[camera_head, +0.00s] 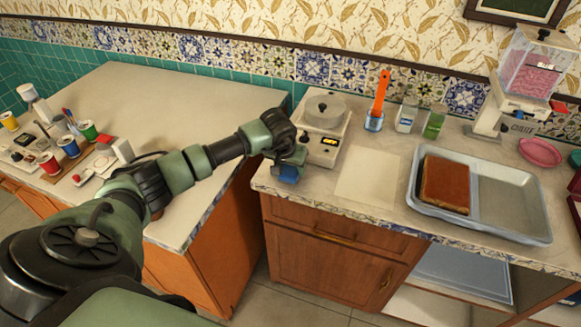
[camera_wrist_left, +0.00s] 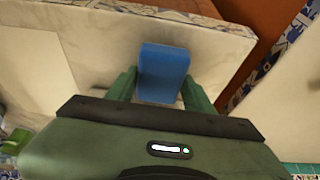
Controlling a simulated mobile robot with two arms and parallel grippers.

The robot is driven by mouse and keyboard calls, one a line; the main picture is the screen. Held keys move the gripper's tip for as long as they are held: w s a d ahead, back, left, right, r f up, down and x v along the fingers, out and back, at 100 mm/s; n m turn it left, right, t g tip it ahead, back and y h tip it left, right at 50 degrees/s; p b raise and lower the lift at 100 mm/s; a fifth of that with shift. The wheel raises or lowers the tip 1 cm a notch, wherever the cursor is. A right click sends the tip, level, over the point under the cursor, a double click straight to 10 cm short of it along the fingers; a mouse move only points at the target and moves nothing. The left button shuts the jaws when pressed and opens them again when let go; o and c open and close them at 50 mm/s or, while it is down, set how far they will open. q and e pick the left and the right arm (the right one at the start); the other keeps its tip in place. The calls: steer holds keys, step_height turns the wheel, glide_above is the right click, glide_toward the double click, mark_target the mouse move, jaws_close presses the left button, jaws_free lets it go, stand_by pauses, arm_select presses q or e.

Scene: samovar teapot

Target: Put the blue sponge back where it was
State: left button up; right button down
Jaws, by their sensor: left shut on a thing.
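The blue sponge (camera_head: 288,174) is at the left front corner of the right counter in the head view. My left gripper (camera_head: 288,165) is shut on it. In the left wrist view the sponge (camera_wrist_left: 163,73) sits between the two green fingers of my left gripper (camera_wrist_left: 160,88), over the pale countertop near its edge. Whether the sponge touches the counter is hard to tell. My right gripper is not in view.
A kitchen scale (camera_head: 321,130) stands just behind my left gripper. A white sheet (camera_head: 368,174) lies to the right, then a metal tray (camera_head: 511,200) holding a brown slab (camera_head: 445,185). A jar with an orange-handled brush (camera_head: 374,120) and two small jars stand behind. A gap separates the counters.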

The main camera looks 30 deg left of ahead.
arm_select(q)
steer(key=shift+f, duration=0.45)
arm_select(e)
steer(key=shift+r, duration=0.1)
arm_select(q)
steer(key=shift+f, duration=0.1)
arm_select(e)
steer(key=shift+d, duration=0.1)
arm_select(q)
steer(key=shift+f, duration=0.1)
steer(key=o, duration=1.3)
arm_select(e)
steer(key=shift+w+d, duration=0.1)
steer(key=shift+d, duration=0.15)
